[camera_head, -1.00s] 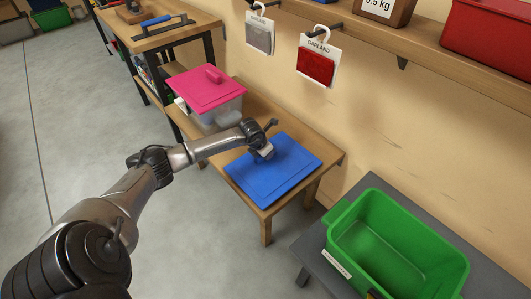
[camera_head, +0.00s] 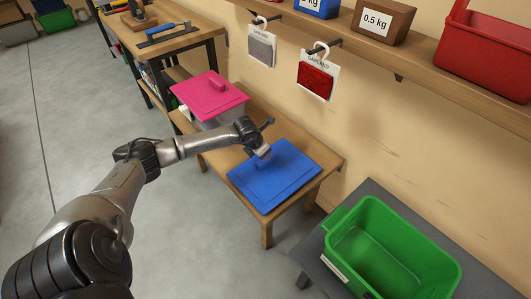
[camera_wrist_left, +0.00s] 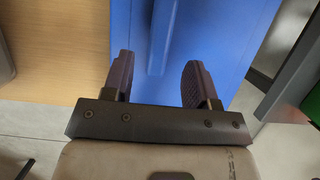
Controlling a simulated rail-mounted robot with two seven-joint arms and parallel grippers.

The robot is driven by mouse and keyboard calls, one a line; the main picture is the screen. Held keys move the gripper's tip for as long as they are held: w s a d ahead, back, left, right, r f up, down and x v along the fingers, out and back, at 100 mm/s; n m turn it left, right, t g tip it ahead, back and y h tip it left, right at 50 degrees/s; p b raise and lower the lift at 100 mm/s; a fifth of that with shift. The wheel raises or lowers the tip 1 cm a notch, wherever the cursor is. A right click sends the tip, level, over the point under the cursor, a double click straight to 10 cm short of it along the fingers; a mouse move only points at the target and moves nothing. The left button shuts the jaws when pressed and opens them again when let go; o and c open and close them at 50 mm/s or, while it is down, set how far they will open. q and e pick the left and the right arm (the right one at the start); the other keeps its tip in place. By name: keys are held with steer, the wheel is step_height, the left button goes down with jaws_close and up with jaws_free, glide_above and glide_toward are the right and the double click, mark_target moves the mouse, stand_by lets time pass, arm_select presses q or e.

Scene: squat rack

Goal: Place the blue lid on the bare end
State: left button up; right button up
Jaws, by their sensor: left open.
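The blue lid (camera_head: 290,182) lies flat on the near end of the low wooden bench (camera_head: 330,154). It also fills much of the left wrist view (camera_wrist_left: 220,30). My left gripper (camera_head: 265,155) is over the lid's far-left part and hides some of it. In the left wrist view my gripper (camera_wrist_left: 157,75) is open, with the lid's raised blue handle (camera_wrist_left: 163,35) in line with the gap between its fingers. I cannot tell whether the fingers touch the lid. My right gripper is not in view.
A clear box (camera_head: 222,117) with a pink lid (camera_head: 208,91) stands farther along the bench. A green bin (camera_head: 390,250) sits on a grey surface at lower right. A wall shelf (camera_head: 420,60) runs above with hanging packets. Bare wood shows between box and blue lid.

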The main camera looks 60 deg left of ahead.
arm_select(q)
steer(key=p+v, duration=0.2)
steer(key=v, duration=0.3)
steer(key=shift+w, duration=0.1)
steer(key=w+d+n+t+h, duration=0.1)
steer(key=d+t+h, duration=0.5)
steer(key=d, duration=1.3)
steer(key=s+d+r+n+t+h, duration=0.1)
steer(key=s+d+r+n+t, duration=0.1)
steer(key=d+r+n+t, duration=0.65)
steer(key=s+a+f+n+g+y, duration=0.1)
steer(key=s+f+n+g+y, duration=0.65)
steer(key=n, duration=1.15)
steer(key=s+d+f+n+g, duration=0.2)
steer(key=s+d+g, duration=0.2)
steer(key=s, duration=0.4)
steer(key=s+d+f+n+g+h, duration=0.1)
steer(key=s+d+f+n+g, duration=0.1)
steer(key=s, duration=0.7)
steer(key=shift+s+d+f+g, duration=0.15)
steer(key=shift+d+f+g, duration=0.65)
steer(key=shift+g, duration=0.2)
